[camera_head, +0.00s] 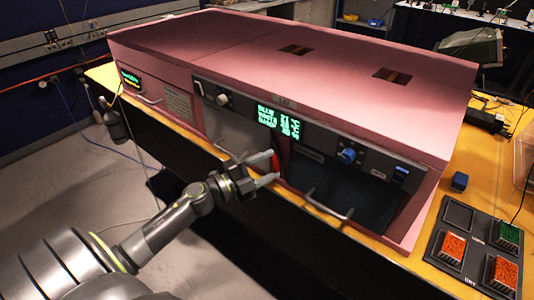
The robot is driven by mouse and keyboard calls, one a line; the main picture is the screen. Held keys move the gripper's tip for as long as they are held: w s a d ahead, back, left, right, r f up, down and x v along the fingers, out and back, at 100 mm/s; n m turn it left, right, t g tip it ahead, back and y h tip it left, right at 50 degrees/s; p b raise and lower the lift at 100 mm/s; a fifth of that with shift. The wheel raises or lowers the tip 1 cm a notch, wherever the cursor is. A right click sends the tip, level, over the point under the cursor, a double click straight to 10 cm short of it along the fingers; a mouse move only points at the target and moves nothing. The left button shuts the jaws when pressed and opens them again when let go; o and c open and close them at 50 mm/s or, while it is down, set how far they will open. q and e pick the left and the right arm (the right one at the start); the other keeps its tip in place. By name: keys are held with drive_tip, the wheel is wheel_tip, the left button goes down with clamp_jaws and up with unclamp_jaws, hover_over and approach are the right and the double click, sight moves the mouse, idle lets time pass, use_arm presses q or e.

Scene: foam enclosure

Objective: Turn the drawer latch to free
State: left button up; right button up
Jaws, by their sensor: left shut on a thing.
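A pink enclosure (300,60) stands on the table. A small red piece (276,163), which looks like the drawer latch, shows on its front between the grey left panel (232,135) and the dark right door (325,175). My left gripper (274,167) comes in from the lower left and is shut on the red latch, one finger on each side. The fingers hide part of the latch, so its exact angle is hard to tell. My right gripper is out of view.
Bar handles (328,208) stick out from the front. A display (278,120) and a blue knob (347,155) sit above the right door. A black tray with red and green blocks (472,245) and a blue block (459,181) lie on the right of the table (445,200).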

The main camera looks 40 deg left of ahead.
use_arm(q)
drive_tip(key=m+g+p, duration=0.1)
drive_tip(key=m+p, duration=0.2)
drive_tip(key=shift+r, duration=0.2)
drive_tip(key=shift+f+p, duration=0.1)
drive_tip(key=shift+p, duration=0.45)
drive_tip(key=shift+m, duration=0.3)
drive_tip(key=o, duration=1)
drive_tip(key=shift+s, duration=0.1)
